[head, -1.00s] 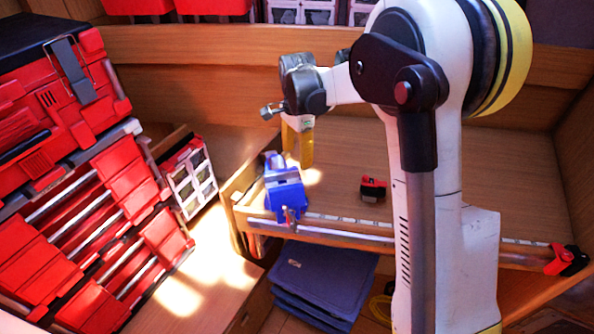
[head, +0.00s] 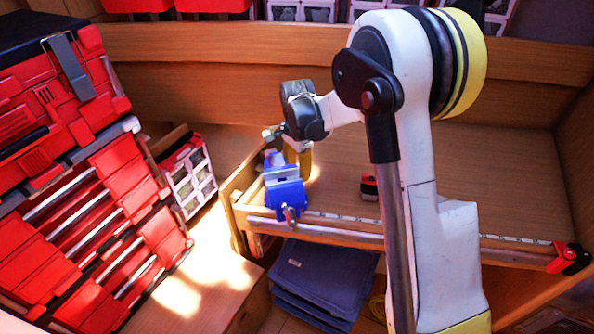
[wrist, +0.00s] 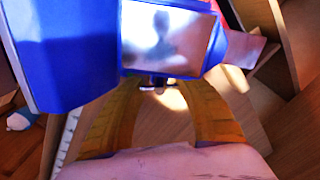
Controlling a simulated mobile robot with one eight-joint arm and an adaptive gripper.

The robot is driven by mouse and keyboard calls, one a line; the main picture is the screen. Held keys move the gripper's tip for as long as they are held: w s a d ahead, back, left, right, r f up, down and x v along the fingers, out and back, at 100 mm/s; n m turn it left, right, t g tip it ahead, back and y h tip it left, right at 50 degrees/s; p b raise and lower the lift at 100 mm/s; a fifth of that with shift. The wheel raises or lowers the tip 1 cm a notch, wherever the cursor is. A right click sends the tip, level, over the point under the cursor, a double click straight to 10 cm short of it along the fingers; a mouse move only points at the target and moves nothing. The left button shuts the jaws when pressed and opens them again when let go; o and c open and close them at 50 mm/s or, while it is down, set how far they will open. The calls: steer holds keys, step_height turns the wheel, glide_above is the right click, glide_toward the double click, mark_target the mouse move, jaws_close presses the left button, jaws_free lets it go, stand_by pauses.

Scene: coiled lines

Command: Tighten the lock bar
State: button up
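A blue vise (head: 285,193) with a bare metal jaw block stands at the front left corner of the wooden bench, and a small metal handle (head: 290,214) shows on its front. My gripper (head: 303,166) is low, right behind the vise's top in the head view, and its fingertips are partly hidden. In the wrist view the vise (wrist: 75,50) fills the top. The yellow fingers of my gripper (wrist: 160,88) are apart there. A small dark metal piece (wrist: 157,82) shows between their tips; I cannot tell whether it is the lock bar or whether they touch it.
A red and black tape measure (head: 369,186) lies on the bench, partly behind my arm. A metal rail with a red clamp (head: 567,258) runs along the front edge. A red toolbox stack (head: 90,190) stands left. Folded blue cloths (head: 318,282) lie below. The bench's right side is clear.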

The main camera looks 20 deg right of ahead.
steer(key=shift+w, duration=0.1)
steer(key=shift+f+m+b, duration=0.1)
steer(key=shift+m+b, duration=0.35)
steer(key=shift+m, duration=0.65)
steer(key=shift+r, duration=0.2)
steer(key=o, duration=1.1)
steer(key=shift+w+f, duration=0.1)
step_height(320, 180, up, 12)
steer(key=shift+r, duration=0.1)
